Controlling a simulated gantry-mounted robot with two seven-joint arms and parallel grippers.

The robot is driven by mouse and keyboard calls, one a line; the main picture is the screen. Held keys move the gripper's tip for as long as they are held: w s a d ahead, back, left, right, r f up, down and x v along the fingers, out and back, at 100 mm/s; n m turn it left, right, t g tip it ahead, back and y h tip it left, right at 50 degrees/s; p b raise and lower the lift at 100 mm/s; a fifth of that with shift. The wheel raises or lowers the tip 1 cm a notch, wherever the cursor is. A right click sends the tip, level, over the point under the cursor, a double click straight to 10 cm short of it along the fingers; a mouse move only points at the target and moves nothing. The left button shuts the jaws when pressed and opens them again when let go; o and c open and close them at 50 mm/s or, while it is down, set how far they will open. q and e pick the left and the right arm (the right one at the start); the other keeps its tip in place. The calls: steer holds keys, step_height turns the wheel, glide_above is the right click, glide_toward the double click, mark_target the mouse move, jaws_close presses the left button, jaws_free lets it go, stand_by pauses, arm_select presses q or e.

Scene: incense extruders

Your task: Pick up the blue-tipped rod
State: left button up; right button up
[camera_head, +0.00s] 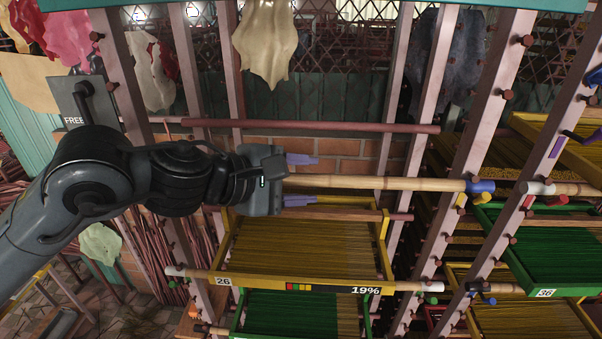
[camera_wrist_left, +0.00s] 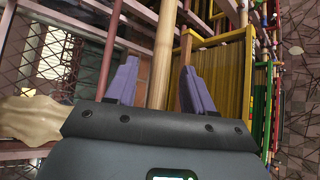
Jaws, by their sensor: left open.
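The blue-tipped rod (camera_head: 400,183) is a pale bamboo pole lying level across the rack posts, with a blue cap (camera_head: 480,186) at its right end. My left gripper (camera_head: 302,180) is open around the left part of the rod, with one purple finger above it and one below it in the head view. In the left wrist view the rod (camera_wrist_left: 163,50) runs between the two spread purple fingers (camera_wrist_left: 157,88), with a gap on each side. The gripper body hides the rod's left end. My right gripper is not in view.
A dark red bar (camera_head: 310,125) runs above the rod. A yellow-framed tray (camera_head: 300,287) of incense sticks, marked 26, sits below. A white-tipped rod (camera_head: 560,188) lies right of the blue cap. Posts with pegs (camera_head: 470,130) stand at the right. Cloth (camera_head: 265,45) hangs above.

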arm_select(q)
jaws_close()
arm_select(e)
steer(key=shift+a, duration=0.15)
arm_select(q)
steer(key=shift+r, duration=0.15)
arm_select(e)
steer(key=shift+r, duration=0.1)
